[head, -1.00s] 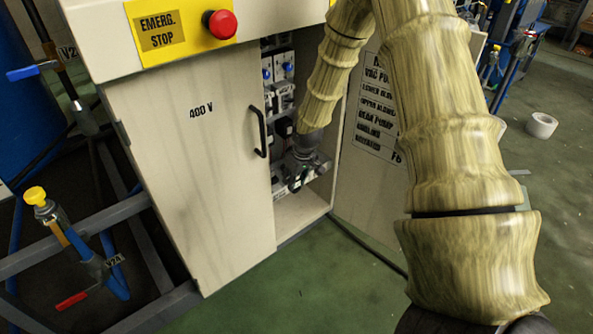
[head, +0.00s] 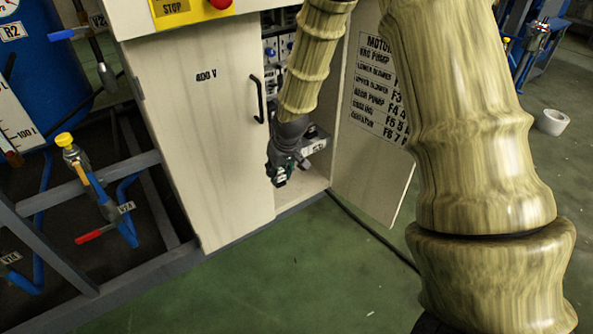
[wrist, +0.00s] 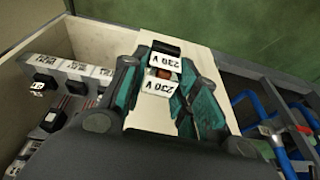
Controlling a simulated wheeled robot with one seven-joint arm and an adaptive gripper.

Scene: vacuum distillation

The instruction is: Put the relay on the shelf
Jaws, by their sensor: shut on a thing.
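My gripper (head: 281,174) is at the front of the open cabinet, beside the edge of its closed left door. In the wrist view its teal fingers (wrist: 165,78) are shut on the relay (wrist: 160,87), a small block with white "230 V" labels and an orange-brown part between them. In the head view the relay is too small and dark to make out clearly. I cannot tell for sure which surface is the shelf; the bare cabinet floor (head: 290,204) shows below my gripper.
The cabinet's left door (head: 190,130), marked "400 V", is closed; the right door (head: 370,170) stands open. Labelled modules (wrist: 75,75) sit in rows inside. A pipe frame with a yellow-capped valve (head: 64,140) stands left. The green floor in front is clear except for a cable.

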